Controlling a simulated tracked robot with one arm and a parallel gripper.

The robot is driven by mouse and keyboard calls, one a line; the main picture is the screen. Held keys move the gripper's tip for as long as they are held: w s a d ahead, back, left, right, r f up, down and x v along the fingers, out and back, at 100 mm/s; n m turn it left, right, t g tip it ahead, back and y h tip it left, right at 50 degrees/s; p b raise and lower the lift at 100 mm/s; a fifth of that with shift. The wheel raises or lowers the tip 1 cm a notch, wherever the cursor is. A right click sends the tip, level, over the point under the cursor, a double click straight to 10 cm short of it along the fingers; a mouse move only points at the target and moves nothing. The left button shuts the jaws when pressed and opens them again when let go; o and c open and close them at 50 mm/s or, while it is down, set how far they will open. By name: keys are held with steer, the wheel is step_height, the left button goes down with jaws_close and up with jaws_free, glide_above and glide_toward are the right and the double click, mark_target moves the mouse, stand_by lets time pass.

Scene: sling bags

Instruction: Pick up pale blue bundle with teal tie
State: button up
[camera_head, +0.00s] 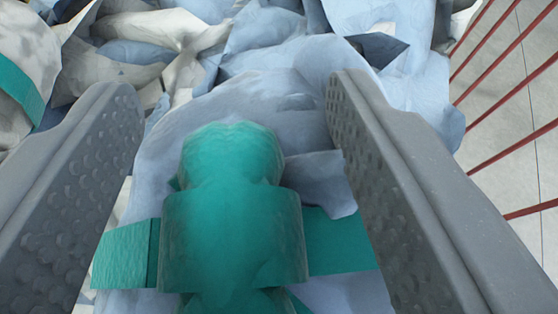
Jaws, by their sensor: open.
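The pale blue bundle (246,97) fills the lower middle of the head camera view, close to the camera. A teal tie (232,225) with a thick raised knot sits on it, and its flat band runs out to both sides. My gripper (235,110) is open, with one grey textured finger on each side of the bundle and the teal knot between them. The right finger is very near the bundle's folds; I cannot tell whether it touches. The fingers hide parts of the bundle's sides, and its lower end runs out of the picture.
A heap of crumpled pale blue and white cloth (270,30) lies beyond the bundle. Another white bundle with a teal band (18,85) is at the upper left. Red bars (505,52) stand along the right, with grey floor (515,130) behind them.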

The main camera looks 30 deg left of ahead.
steer(key=shift+w+d, duration=0.1)
steer(key=shift+w, duration=0.15)
steer(key=shift+s+a, duration=0.1)
steer(key=shift+a, duration=0.1)
jaws_close()
stand_by(1.1)
